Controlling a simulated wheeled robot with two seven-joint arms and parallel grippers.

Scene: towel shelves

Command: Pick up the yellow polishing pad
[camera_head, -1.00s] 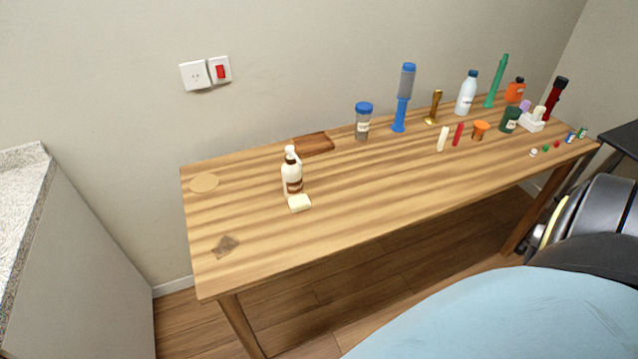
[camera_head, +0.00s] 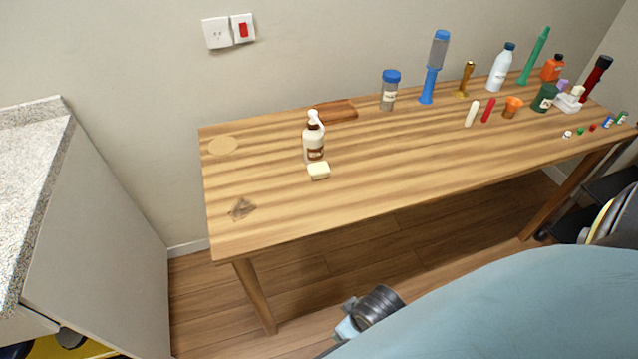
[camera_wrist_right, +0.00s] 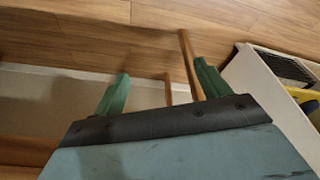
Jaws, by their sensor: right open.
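A small pale yellow block (camera_head: 319,171), which may be the polishing pad, lies on the wooden table (camera_head: 400,180) in the head view. It is just in front of a white pump bottle (camera_head: 313,145) with a brown label. In the right wrist view my right gripper (camera_wrist_right: 158,86) is open, its two green fingers wide apart with nothing held between them. That view shows floor and wooden legs, and I do not see the block there. My left gripper is not in view.
Several bottles and tools stand along the table's back and right, including a blue-capped jar (camera_head: 389,92). A tan disc (camera_head: 222,145) and a brown patch (camera_head: 241,209) are at the left. A stone-topped cabinet (camera_head: 95,235) stands left. The table's front middle is clear.

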